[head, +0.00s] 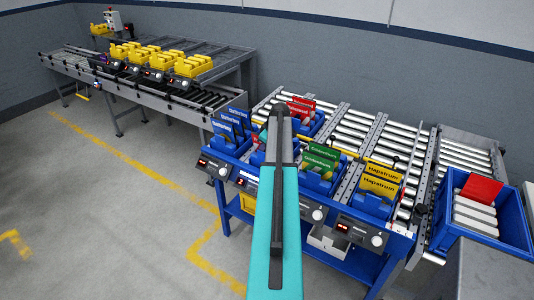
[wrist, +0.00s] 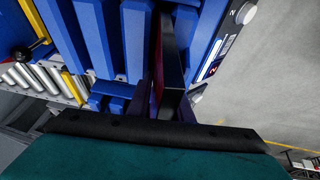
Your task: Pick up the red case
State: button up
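Several red cases show in the head view. One stands in the blue holder under my arm, with a sliver of red (head: 257,158) showing left of the arm. Others (head: 301,106) stand in a rear holder, and a red piece (head: 482,188) lies in the blue bin at right. My teal arm reaches over the holder marked 2, and its end hides my gripper in the head view. In the wrist view a thin dark slab with a maroon side (wrist: 158,58) stands edge-on between blue holder walls, just ahead of my wrist. The finger gap and any contact are unclear.
Blue cases (head: 231,125) stand left of my arm, green cases (head: 321,160) and yellow cases (head: 381,180) right of it. The blue bin (head: 447,222) sits at the right. A conveyor with yellow holders (head: 150,60) stands back left. The floor at left is clear.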

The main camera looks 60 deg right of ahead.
jog(key=shift+f, duration=0.3)
grip_shut()
jog(key=shift+r, duration=0.2)
jog(key=shift+r, duration=0.2)
jog(key=shift+r+b, duration=1.75)
jog(key=shift+r, duration=3.05)
